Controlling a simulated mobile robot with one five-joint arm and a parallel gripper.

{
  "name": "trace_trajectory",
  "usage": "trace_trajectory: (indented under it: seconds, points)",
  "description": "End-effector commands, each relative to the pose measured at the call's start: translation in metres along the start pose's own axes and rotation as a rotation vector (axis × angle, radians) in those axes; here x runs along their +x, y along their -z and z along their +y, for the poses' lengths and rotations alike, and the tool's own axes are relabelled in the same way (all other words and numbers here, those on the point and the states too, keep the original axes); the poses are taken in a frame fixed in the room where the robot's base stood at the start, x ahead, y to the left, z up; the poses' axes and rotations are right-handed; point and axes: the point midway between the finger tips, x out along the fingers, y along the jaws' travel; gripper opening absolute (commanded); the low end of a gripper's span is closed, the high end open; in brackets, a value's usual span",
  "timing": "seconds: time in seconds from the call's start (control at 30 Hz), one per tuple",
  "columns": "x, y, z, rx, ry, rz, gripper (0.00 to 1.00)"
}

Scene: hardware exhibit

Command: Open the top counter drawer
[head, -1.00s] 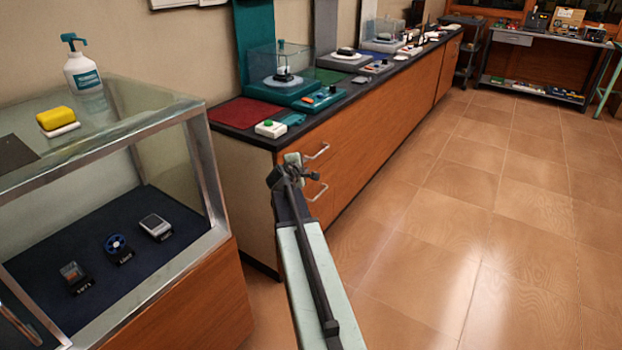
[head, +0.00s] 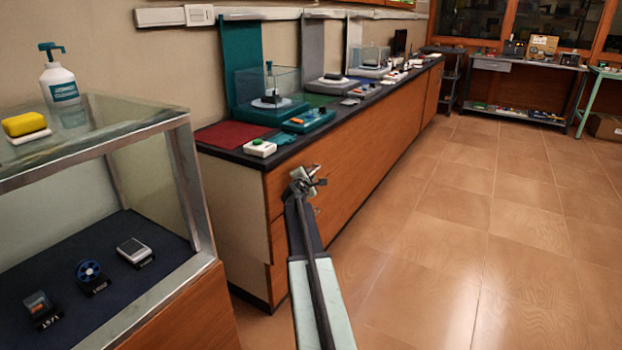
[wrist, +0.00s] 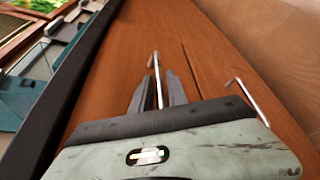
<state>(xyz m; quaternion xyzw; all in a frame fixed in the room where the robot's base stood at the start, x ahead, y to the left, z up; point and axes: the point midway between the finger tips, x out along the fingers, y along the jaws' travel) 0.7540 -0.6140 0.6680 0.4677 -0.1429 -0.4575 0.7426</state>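The top counter drawer (head: 278,182) is a wood-coloured front under the dark countertop, and it looks closed. Its metal bar handle (wrist: 157,78) shows in the wrist view between the two dark fingers of my gripper (wrist: 158,92). The fingers stand apart on either side of the bar, with a gap visible; contact cannot be told. In the head view my gripper (head: 308,182) is at the counter's near end, in front of the top drawer, and partly hides the handle. A second handle (wrist: 248,100), on the drawer below, shows to the right in the wrist view.
A glass display case (head: 185,190) stands at the left, close to the counter's near end. The countertop (head: 232,157) holds a red mat, a white box with a green button and several exhibits. The tiled floor (head: 470,230) to the right is clear.

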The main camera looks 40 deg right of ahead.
Motion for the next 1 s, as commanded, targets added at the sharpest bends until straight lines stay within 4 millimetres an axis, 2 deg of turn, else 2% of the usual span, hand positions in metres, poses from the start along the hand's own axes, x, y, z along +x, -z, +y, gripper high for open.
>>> trace_trajectory:
  seconds: [0.2, 0.27, 0.3, 1.0]
  points:
    - [0.0008, -0.0005, -0.0001, 0.0, 0.0, 0.0, 0.2]
    - [0.0008, -0.0006, -0.0002, 0.001, 0.0, 0.0, 0.03]
    - [0.0008, -0.0007, -0.0002, 0.001, 0.0, 0.0, 0.0]
    - [0.0009, -0.0016, -0.001, 0.001, 0.001, -0.001, 0.0]
